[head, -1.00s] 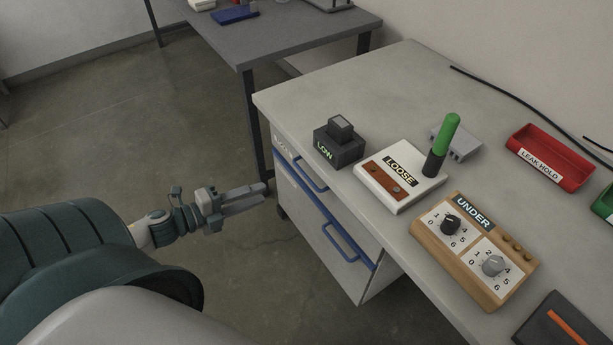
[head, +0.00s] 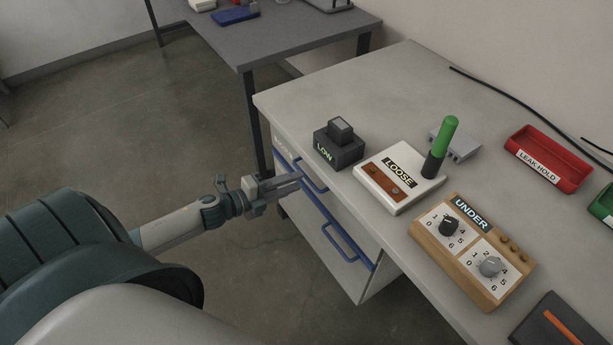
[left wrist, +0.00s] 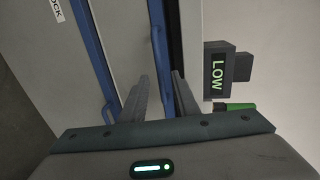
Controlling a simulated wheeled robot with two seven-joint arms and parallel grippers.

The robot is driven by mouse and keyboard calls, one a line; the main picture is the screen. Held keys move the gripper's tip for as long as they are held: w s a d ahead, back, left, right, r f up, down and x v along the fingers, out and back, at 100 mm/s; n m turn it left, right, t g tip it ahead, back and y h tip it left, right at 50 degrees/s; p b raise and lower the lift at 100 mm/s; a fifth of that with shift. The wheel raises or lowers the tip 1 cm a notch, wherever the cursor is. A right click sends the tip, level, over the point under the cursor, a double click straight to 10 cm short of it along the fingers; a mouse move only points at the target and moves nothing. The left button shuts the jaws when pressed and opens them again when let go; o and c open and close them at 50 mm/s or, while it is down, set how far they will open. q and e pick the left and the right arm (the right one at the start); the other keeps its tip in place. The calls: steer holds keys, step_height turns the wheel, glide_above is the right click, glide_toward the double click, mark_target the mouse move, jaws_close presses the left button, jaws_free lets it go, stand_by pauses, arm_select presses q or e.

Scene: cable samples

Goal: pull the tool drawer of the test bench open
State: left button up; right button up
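The test bench (head: 385,75) has two drawers with blue handles in its side. The upper drawer front (head: 285,142) looks closed; its label is too small to read. My left gripper (head: 299,182) is at the upper drawer's blue handle (head: 318,187). In the left wrist view the gripper (left wrist: 160,76) is open, and the handle (left wrist: 158,45) runs between its two fingers. I see no finger clearly pressing on it. The lower drawer's handle (head: 347,243) is free, below and to the right. My right gripper is not in view.
On the bench top stand a black box marked LOW (head: 338,148), a white box marked LOOSE (head: 385,190), a wooden box marked UNDER (head: 440,240) and a red LEAK HOLD tray (head: 540,165). A grey table (head: 285,35) stands behind. The floor left of the drawers is clear.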

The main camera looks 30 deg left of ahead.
mark_target(307, 176)
arm_select(q)
steer(key=shift+x, duration=2.7)
jaws_close()
